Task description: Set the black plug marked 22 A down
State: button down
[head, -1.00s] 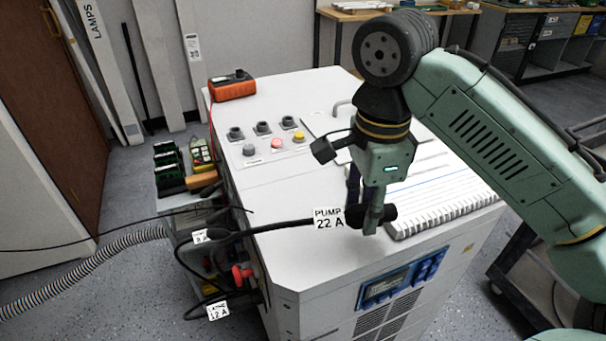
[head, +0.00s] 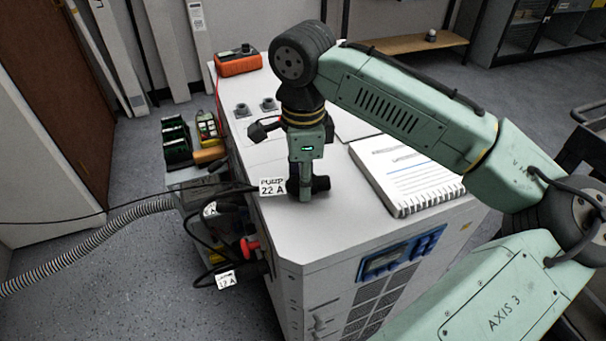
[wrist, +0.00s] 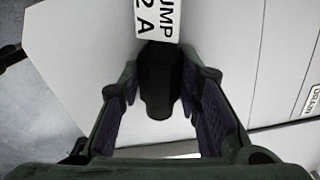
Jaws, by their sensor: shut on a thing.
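The black plug (head: 321,184) with its white tag "PUMP 22 A" (head: 272,187) is at the white cabinet top (head: 340,228), near its left front part. My gripper (head: 304,192) points down and is shut on the plug. In the wrist view the plug (wrist: 158,85) sits between both fingers, with the tag (wrist: 160,18) beyond it. The plug's dark cable runs left over the cabinet's edge. I cannot tell whether the plug touches the top.
An open notebook (head: 408,178) lies right of my gripper. An orange meter (head: 238,64) stands at the back left. A second tagged cable (head: 226,280) and a red connector (head: 250,247) are at the cabinet's left side. The front of the top is clear.

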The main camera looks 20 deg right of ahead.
jog(key=shift+f, duration=0.15)
jog(key=c, duration=1.2)
grip_release()
notch_tip(320, 180, up, 12)
jog(key=shift+r+b, duration=0.15)
jog(key=shift+b, duration=0.25)
